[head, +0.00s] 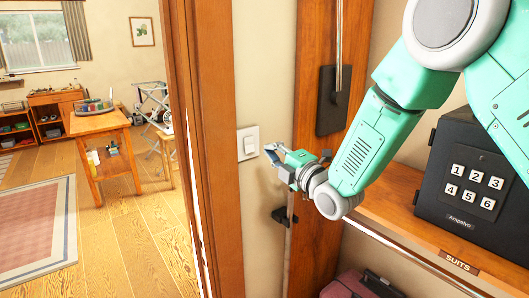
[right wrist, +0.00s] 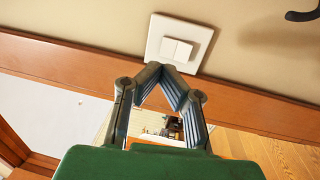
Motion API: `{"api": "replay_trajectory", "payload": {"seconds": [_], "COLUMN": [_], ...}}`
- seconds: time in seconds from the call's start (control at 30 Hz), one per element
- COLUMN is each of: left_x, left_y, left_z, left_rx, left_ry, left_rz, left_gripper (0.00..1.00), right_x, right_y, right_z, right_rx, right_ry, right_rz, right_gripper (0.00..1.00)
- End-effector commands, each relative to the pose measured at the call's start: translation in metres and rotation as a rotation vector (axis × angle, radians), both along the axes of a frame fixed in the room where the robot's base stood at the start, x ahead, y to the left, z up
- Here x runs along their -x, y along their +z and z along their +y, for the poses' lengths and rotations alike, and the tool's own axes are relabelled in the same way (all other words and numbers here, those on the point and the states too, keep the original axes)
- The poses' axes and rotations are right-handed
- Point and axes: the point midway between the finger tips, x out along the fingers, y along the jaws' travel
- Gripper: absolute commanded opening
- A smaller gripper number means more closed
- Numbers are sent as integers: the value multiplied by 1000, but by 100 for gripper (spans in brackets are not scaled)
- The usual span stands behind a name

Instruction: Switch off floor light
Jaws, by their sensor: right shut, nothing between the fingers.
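A white light switch (head: 247,142) is on the cream wall between the brown door frame and a wooden panel. No floor light can be made out. My left gripper is not in view.
A black keypad safe (head: 466,176) stands on a wooden shelf at the right, above a dark red suitcase (head: 358,285). A dark latch (head: 284,217) sticks out below my right gripper. Through the doorway are a wooden table (head: 98,124) and a rug (head: 38,228).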

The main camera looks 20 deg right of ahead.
Motion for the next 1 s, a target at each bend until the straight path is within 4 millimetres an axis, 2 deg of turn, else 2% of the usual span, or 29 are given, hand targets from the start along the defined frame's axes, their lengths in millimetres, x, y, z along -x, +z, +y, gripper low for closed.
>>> {"api": "replay_trajectory", "payload": {"seconds": [0.2, 0.4, 1.0], "left_x": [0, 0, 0], "left_y": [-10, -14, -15], "left_z": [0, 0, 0], "left_rx": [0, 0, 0], "left_ry": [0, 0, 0], "left_rz": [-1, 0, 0], "left_gripper": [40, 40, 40], "right_x": [39, 61, 65], "right_y": [6, 9, 9], "right_z": [-11, -21, -23], "right_rx": [3, 0, -2], "right_ry": [1, 1, 1], "right_rz": [-4, -3, -2], "right_gripper": [0, 0, 0]}}
